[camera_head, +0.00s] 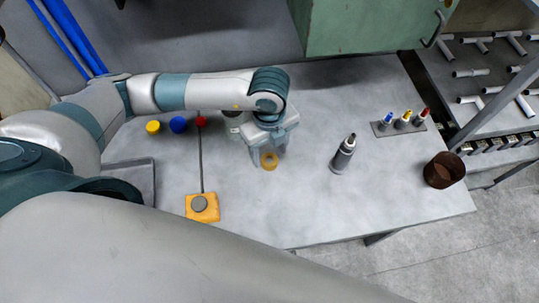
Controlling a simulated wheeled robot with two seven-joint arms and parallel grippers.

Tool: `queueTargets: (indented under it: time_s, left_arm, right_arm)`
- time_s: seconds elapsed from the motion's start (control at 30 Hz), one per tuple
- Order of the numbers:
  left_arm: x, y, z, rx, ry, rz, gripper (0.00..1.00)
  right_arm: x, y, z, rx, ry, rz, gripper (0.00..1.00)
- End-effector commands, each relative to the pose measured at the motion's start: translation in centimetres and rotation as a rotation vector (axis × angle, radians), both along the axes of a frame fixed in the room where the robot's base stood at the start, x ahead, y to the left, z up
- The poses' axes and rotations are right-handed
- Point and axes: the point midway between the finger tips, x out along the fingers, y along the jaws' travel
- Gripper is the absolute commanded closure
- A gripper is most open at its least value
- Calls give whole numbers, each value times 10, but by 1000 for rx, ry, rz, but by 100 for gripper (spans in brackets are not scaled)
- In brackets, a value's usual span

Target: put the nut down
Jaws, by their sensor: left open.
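My left gripper (268,158) points down over the middle of the grey table (300,215). It is open. A golden-orange ring, which looks like the nut (269,161), shows right at its fingertips. I cannot tell whether a finger touches it, or whether it rests fully on the table top. The gripper body hides part of the area behind it. My right gripper is not in view.
An orange block with a grey disc (204,212) lies at the front left. Yellow (153,127), blue (179,124) and red (201,121) round pieces lie behind. A grey bottle (342,156), a marker stand (399,127) and a brown cup (444,171) stand right.

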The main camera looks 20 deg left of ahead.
Motion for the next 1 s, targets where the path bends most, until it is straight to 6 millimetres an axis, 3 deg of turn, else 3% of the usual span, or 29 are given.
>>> queueTargets:
  time_s: [0.3, 0.5, 1.0]
  left_arm:
    - [1, -1, 58, -4, -5, -1, 45]
    - [1, -1, 83, -3, -2, 0, 45]
    - [0, 0, 92, 0, 0, 0, 45]
  right_arm:
    - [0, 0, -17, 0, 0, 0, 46]
    - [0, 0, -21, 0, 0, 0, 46]
    - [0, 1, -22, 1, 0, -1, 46]
